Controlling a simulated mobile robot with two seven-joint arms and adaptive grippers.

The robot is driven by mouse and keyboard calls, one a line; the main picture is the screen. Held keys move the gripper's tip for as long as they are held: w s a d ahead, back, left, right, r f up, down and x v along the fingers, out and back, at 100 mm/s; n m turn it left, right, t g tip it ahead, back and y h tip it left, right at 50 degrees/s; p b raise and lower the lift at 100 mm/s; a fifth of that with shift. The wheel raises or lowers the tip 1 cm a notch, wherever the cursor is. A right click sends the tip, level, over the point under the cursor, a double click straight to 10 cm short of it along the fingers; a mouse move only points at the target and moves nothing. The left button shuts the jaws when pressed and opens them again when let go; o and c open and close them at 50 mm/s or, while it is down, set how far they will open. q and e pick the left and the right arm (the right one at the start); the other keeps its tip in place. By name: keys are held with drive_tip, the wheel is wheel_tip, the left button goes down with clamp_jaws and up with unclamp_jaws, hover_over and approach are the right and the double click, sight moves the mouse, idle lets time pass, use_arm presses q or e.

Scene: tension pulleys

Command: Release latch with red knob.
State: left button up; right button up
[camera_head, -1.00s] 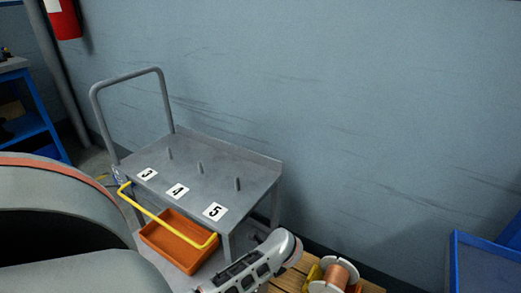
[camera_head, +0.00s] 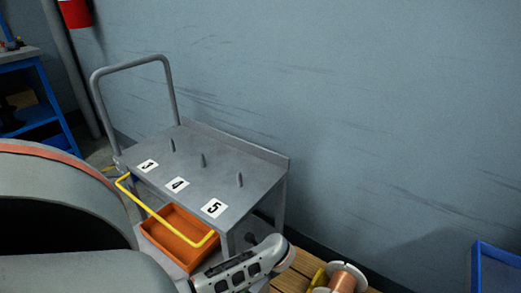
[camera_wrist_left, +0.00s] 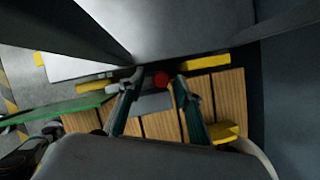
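A small round red knob (camera_wrist_left: 161,79) shows in the left wrist view, beside a grey bar (camera_wrist_left: 150,102). My left gripper (camera_wrist_left: 157,83) is open there, with one finger on each side of the knob. The fingertips appear close to the knob, but I cannot tell if they touch it. The latch's own shape is hard to make out. In the head view, neither gripper nor the knob shows; only my arm parts are at the lower left and bottom.
A grey cart (camera_head: 235,170) with pegs, labels 3, 4 and 5, and an orange bin (camera_head: 178,240) stands by the wall. A copper spool (camera_head: 343,279) is on wooden slats at the bottom. Yellow blocks (camera_wrist_left: 228,133) and a green strip (camera_wrist_left: 60,112) lie near the gripper.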

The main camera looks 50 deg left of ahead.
use_arm(q)
drive_tip(key=shift+w+r, duration=0.1)
use_arm(e)
drive_tip(key=shift+r, duration=0.15)
use_arm(q)
clamp_jaws()
use_arm(e)
drive_tip(key=shift+s+f, duration=0.15)
drive_tip(key=shift+f, duration=0.2)
use_arm(q)
drive_tip(key=shift+w, duration=0.15)
drive_tip(key=w, duration=0.1)
drive_tip(key=w+a, duration=0.1)
drive_tip(key=shift+w+a+r+b, duration=0.1)
drive_tip(key=shift+w+r+b, duration=0.1)
drive_tip(key=shift+w+b, duration=0.15)
use_arm(e)
drive_tip(key=shift+w+a+r, duration=0.25)
drive_tip(key=shift+r, duration=0.25)
